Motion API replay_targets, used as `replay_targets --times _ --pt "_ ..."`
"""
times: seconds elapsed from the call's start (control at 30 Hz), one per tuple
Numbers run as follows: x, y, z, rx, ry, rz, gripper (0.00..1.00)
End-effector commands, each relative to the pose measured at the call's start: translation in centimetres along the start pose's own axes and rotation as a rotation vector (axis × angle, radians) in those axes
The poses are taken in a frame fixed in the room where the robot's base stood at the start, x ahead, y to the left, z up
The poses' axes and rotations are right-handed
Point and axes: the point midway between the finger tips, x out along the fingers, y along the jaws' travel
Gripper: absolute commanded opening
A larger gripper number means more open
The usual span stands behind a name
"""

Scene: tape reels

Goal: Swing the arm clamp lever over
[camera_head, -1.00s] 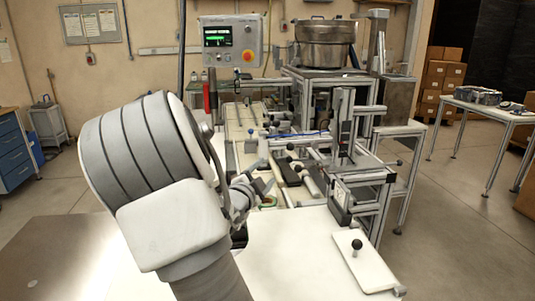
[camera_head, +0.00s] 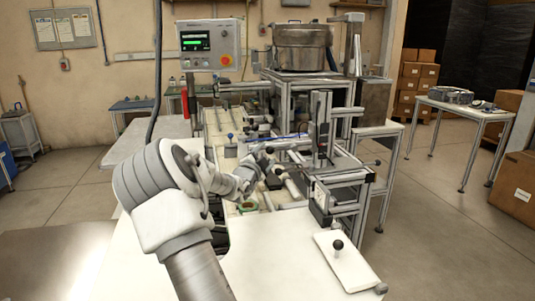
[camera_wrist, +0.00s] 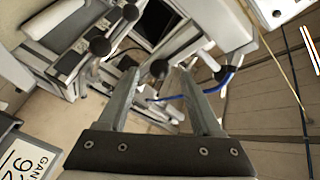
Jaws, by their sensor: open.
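My gripper (camera_wrist: 160,72) is open in the wrist view, its two grey fingers pointing at the machine. A black ball knob (camera_wrist: 160,68) shows between the fingertips; I cannot tell whether they touch it. Two more black knobs (camera_wrist: 100,46) (camera_wrist: 130,12) are up and left of it. I cannot tell for certain which knob belongs to the arm clamp lever. In the head view my gripper (camera_head: 262,160) is small, over the middle of the machine bed, and partly hides the knobs there.
A metal upright (camera_head: 320,125) stands right of my gripper. A blue hose (camera_wrist: 222,82) runs near the right fingertip. A white plate with a black knob (camera_head: 338,245) is at the front right. The white tabletop (camera_head: 270,265) in front is mostly clear. A control box (camera_head: 210,45) is behind.

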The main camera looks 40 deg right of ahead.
Motion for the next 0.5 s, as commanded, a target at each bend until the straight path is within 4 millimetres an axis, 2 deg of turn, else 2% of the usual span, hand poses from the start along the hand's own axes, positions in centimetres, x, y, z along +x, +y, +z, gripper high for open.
replay_targets --times 0.2,0.5 --pt "1.7 0.0 0.0 0.000 0.000 0.000 0.67" --pt "1.9 0.0 0.0 0.000 -0.001 0.000 0.67"
